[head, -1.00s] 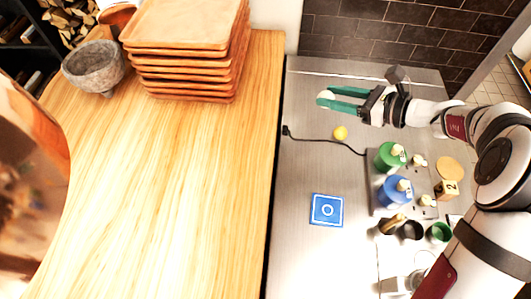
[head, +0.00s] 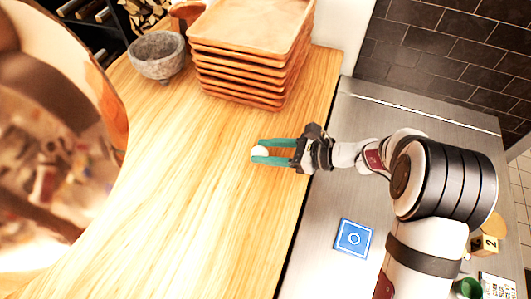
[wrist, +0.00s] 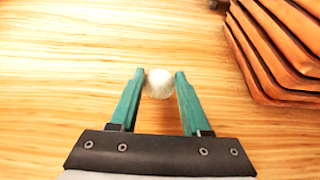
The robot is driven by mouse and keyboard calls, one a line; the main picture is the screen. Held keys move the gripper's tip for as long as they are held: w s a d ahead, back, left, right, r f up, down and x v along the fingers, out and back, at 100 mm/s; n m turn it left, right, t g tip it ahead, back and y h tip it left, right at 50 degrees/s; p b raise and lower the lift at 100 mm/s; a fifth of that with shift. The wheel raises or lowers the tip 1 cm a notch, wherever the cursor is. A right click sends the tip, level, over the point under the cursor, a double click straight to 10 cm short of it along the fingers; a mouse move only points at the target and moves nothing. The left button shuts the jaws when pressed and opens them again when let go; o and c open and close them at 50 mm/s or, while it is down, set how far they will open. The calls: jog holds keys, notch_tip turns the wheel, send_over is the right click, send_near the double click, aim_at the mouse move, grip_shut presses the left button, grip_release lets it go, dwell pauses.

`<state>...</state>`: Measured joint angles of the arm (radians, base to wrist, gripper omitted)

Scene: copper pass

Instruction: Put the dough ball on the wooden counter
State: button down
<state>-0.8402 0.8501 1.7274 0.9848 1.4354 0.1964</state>
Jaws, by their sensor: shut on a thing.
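The dough ball (head: 260,153) is small, round and off-white. It sits between the teal fingertips of my gripper (head: 256,150), over the wooden counter (head: 185,200). In the wrist view the dough ball (wrist: 159,83) shows between the two fingertips of my gripper (wrist: 160,75), with the counter's wood grain (wrist: 60,70) behind it. My gripper is shut on the ball. I cannot tell whether the ball touches the counter or hangs just above it.
A stack of wooden trays (head: 240,75) stands behind the gripper, with a grey stone bowl (head: 158,55) to its left. A large copper vessel (head: 60,110) fills the left. A blue square tile (head: 353,238) lies on the steel surface (head: 325,215). The counter's front is clear.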

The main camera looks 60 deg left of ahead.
jog(key=shift+f, duration=0.85)
jog(key=shift+f, duration=0.1)
jog(key=shift+c, duration=1.8)
grip_release()
